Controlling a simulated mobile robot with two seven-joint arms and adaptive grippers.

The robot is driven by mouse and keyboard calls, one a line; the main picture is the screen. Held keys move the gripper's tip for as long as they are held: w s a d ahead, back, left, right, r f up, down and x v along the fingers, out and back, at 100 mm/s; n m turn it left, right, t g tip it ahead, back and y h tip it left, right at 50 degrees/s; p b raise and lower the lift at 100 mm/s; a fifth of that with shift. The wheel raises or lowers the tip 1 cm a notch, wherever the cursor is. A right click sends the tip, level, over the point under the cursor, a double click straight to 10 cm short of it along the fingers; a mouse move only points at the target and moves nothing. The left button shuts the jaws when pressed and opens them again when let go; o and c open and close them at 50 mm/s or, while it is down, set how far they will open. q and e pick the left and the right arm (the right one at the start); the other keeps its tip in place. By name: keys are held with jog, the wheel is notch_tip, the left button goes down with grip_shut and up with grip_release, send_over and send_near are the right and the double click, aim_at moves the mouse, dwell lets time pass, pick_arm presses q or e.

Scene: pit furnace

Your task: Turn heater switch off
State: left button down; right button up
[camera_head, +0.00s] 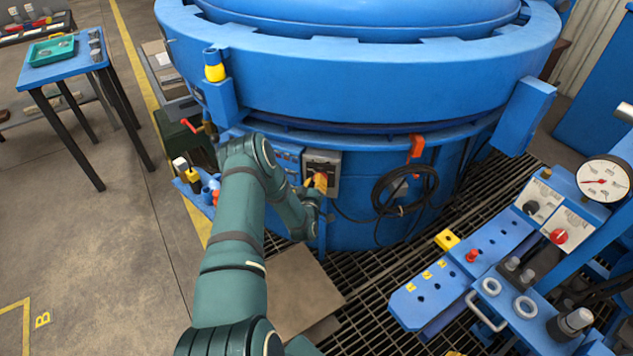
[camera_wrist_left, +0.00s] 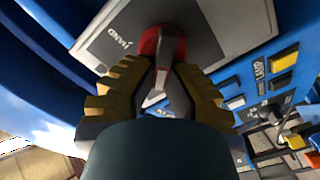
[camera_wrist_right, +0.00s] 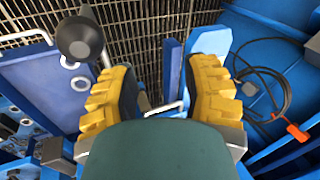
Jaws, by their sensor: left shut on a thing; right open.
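The heater switch (camera_wrist_left: 166,62) has a red round base and a grey lever, on a grey panel (camera_wrist_left: 118,28) in the left wrist view. In the head view its grey box (camera_head: 331,160) is on the front of the blue furnace. My left gripper (camera_wrist_left: 165,72) has its yellow fingers on both sides of the lever, shut on it. In the head view my left gripper (camera_head: 317,184) is up against the box and hides most of the knob. My right gripper (camera_wrist_right: 155,85) is open and empty in the right wrist view, with a floor grating beyond it.
A coiled black cable (camera_head: 405,190) and an orange-red handle (camera_head: 416,147) are right of the switch. A blue control stand (camera_head: 470,270) with a pressure gauge (camera_head: 603,178) is at right. A small table (camera_head: 66,68) with a green tray stands at far left.

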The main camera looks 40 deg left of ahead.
pick_arm(q)
jog(key=shift+a+n, duration=0.1)
jog(key=shift+n, duration=0.6)
jog(key=c, duration=1)
grip_release()
jog(key=shift+f, duration=0.1)
jog(key=v, duration=1.2)
